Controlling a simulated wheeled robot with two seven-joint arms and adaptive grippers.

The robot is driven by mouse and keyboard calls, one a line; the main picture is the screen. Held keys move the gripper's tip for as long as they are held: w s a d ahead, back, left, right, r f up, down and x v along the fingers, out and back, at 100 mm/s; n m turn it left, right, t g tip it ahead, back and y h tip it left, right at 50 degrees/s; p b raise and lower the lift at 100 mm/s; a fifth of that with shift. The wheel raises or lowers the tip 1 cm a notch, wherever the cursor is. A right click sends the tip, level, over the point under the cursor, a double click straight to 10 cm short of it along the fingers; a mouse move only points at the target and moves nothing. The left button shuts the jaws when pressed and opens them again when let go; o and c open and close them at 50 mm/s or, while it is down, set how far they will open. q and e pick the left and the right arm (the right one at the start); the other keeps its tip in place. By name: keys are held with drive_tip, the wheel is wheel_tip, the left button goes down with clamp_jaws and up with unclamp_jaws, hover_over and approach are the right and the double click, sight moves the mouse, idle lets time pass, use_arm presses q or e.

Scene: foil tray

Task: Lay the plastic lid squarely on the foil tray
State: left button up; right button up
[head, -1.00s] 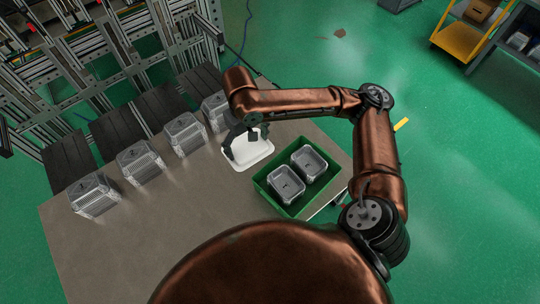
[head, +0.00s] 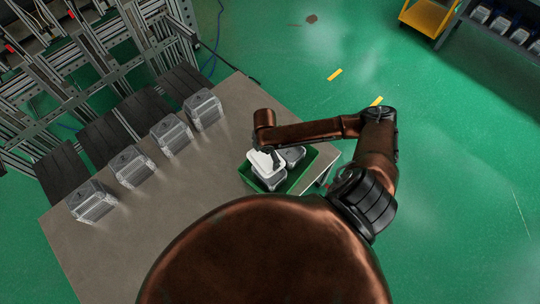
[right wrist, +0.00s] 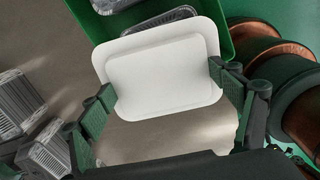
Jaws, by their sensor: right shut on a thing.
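My right gripper (head: 266,154) is shut on the white plastic lid (head: 259,161). In the right wrist view, the gripper's two fingers (right wrist: 162,84) grip the lid (right wrist: 160,72) at its left and right edges. The lid is held over the nearer-left foil tray (head: 268,183) in the green crate and hides much of it. In the head view it looks tilted; I cannot tell whether it touches the tray. A foil tray (right wrist: 160,21) shows past the lid's far edge in the wrist view. A second foil tray (head: 294,153) sits beside it. My left gripper is not in view.
The green crate (head: 303,177) stands at the grey table's (head: 165,215) right edge; its walls surround both trays. Several clear container stacks (head: 132,167) line the table's far-left side. The table between the stacks and the crate is clear.

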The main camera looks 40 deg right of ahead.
sight(269, 163)
drive_tip(key=shift+s+d+f+n, duration=0.25)
drive_tip(key=shift+s+d+n, duration=0.05)
drive_tip(key=shift+s+n, duration=0.15)
drive_tip(key=shift+s+d+f+n, duration=0.1)
drive_tip(key=shift+d+f+n, duration=0.05)
drive_tip(key=shift+f+n, duration=0.15)
wheel_tip(269, 163, down, 5)
drive_tip(key=b, duration=0.6)
drive_tip(key=shift+f, duration=0.2)
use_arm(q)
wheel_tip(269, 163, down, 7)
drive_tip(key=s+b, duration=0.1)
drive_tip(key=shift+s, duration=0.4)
use_arm(e)
drive_tip(key=shift+f, duration=2.1)
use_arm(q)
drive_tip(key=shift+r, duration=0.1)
use_arm(e)
drive_tip(key=o, duration=0.7)
